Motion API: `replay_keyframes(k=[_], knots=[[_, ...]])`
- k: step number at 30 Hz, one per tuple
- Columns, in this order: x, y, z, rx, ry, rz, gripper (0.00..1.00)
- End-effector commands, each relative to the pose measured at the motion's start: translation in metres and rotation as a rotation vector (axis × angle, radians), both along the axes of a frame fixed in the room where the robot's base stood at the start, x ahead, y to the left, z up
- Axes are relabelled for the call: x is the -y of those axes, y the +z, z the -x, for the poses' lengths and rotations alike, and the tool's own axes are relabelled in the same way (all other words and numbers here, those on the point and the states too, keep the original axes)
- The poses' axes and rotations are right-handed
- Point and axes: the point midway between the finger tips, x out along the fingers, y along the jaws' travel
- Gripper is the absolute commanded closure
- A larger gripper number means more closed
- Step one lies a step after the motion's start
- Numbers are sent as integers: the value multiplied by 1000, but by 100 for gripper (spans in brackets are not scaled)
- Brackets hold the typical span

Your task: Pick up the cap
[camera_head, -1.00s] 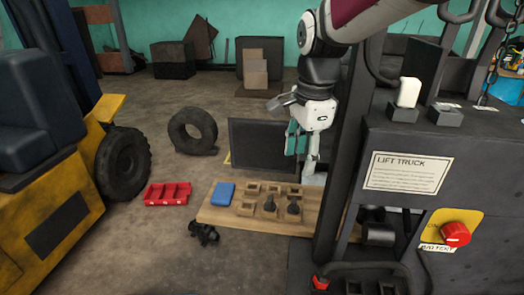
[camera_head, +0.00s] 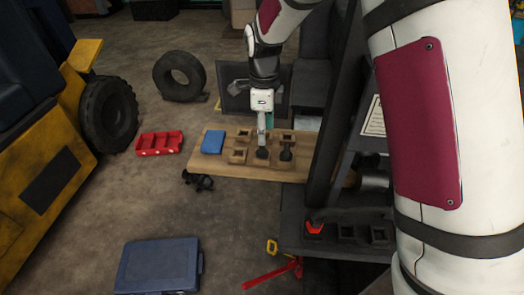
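Two small dark pieces, which look like caps or knobs, sit in square brown holders on a wooden board (camera_head: 215,169). One dark piece (camera_head: 262,153) is directly below my gripper (camera_head: 262,145), and the other dark piece (camera_head: 286,152) is just to its right. I cannot tell for sure which is the cap. My gripper points down with its fingertips at or just above the left piece; contact is not clear. The fingers show edge-on as one narrow strip, so their opening is hidden.
A blue block (camera_head: 213,142) lies at the board's left. A red tray (camera_head: 159,143), a small black part (camera_head: 198,181), a blue case (camera_head: 158,267) and a red tool (camera_head: 272,274) are on the floor. A dark machine frame (camera_head: 335,125) stands close on the right.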

Motion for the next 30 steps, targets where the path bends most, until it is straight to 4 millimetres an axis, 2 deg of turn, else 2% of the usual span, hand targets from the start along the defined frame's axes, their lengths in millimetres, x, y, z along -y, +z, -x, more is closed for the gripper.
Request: replay_keyframes(k=[5, 15, 23, 24, 30], knots=[[-1, -11, 3, -3, 1, 0, 52], [-4, -53, 7, -1, 1, 0, 52], [-5, -56, 7, 1, 1, -1, 52], [-5, -56, 7, 0, 1, -1, 54], [-4, -56, 7, 0, 1, 0, 97]])
